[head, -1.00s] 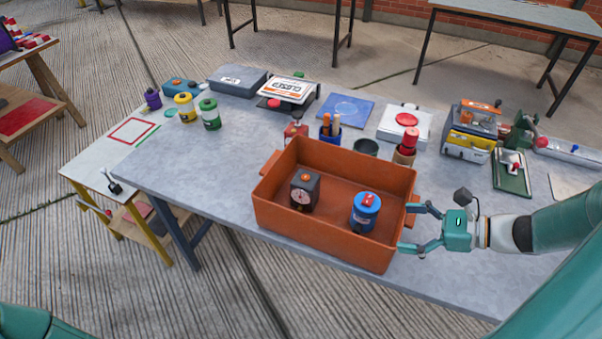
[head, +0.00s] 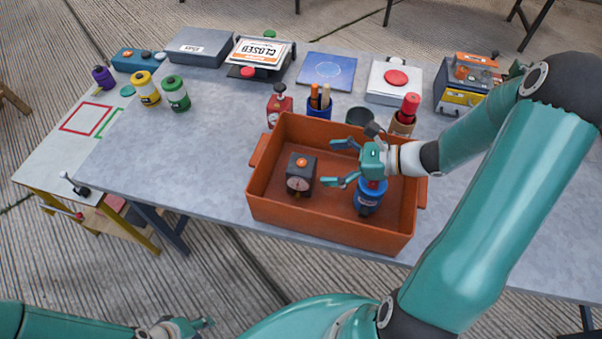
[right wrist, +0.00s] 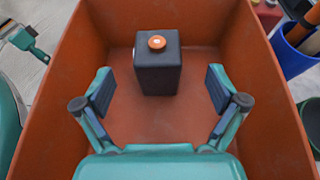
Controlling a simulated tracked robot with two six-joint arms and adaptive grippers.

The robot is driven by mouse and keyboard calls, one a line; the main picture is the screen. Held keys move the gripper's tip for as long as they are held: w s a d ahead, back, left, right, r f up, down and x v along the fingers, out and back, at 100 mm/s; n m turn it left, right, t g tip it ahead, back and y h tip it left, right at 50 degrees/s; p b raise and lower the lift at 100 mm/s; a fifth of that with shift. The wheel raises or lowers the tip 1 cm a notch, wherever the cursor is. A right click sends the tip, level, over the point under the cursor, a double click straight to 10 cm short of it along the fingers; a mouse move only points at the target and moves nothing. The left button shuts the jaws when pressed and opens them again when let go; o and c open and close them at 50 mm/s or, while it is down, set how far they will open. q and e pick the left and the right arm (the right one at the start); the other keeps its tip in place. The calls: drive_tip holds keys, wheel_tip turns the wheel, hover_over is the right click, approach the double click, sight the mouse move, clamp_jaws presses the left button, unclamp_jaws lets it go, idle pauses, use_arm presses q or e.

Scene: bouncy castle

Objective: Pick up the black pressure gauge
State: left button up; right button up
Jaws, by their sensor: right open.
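The black pressure gauge (head: 300,176) is a dark block with a round dial on its front and an orange knob on top. It stands upright on the left part of the orange crate's floor. In the right wrist view the gauge (right wrist: 158,74) lies ahead, between the finger directions and apart from both fingers. My right gripper (head: 333,163) is open and empty over the crate, to the right of the gauge. My left gripper (head: 202,323) is low at the bottom edge, away from the table; its jaw opening is unclear.
The orange crate's walls (head: 325,233) surround the gauge. A blue canister (head: 368,197) stands in it, partly hidden by my right gripper. Behind the crate stand a red bottle (head: 279,107), a blue pen cup (head: 319,107) and a dark cup (head: 360,117).

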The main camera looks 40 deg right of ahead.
sight(307, 165)
drive_tip(key=shift+p+x, duration=0.45)
drive_tip(key=shift+x, duration=3.4)
drive_tip(key=shift+s+a, duration=0.1)
drive_tip(key=shift+s, duration=0.05)
drive_tip(key=c, duration=1.6)
